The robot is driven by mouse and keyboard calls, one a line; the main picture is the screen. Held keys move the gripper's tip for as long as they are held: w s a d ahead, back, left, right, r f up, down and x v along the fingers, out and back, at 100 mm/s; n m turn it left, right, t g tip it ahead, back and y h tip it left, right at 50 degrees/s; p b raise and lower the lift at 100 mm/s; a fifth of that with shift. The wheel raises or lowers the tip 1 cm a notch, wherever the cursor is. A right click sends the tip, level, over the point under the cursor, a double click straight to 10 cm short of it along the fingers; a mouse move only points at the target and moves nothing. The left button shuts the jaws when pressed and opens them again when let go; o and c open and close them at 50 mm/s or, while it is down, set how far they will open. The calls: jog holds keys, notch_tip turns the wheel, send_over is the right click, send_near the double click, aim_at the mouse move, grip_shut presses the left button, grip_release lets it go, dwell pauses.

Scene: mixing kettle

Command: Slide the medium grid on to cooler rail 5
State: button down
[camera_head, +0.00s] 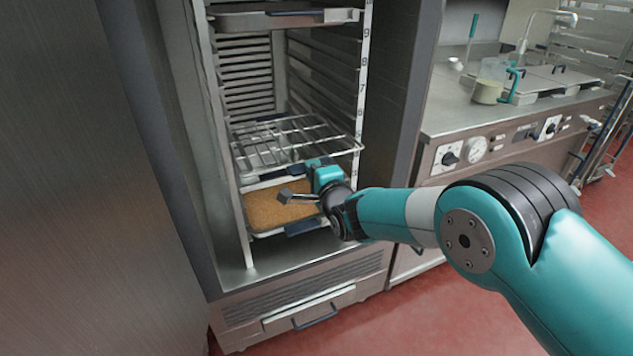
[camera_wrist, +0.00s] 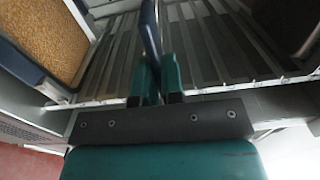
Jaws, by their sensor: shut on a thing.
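The wire grid (camera_head: 285,143) lies inside the open cooler, spanning between the side walls above a tray of brown filling. I cannot tell whether the grid's edges sit fully in the rails.
The filled tray (camera_head: 300,228) with blue handles is just below. A higher shelf tray (camera_head: 283,18) is at the cooler top. Empty rails (camera_head: 248,85) line the walls between. A counter (camera_head: 450,110) with kettle controls stands right; a door panel (camera_head: 80,180) is left.

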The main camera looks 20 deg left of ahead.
aim_at(301, 152)
jog(key=shift+b+x, duration=3.4)
jog(key=shift+b, duration=2.15)
jog(key=shift+w+a+b, duration=0.1)
jog(key=shift+a+b, duration=0.1)
jog(key=shift+b, duration=0.3)
jog(key=shift+r, duration=0.1)
jog(key=shift+w+a+f+b, duration=0.2)
jog(key=shift+a+f+b, duration=0.05)
jog(key=shift+b, duration=0.45)
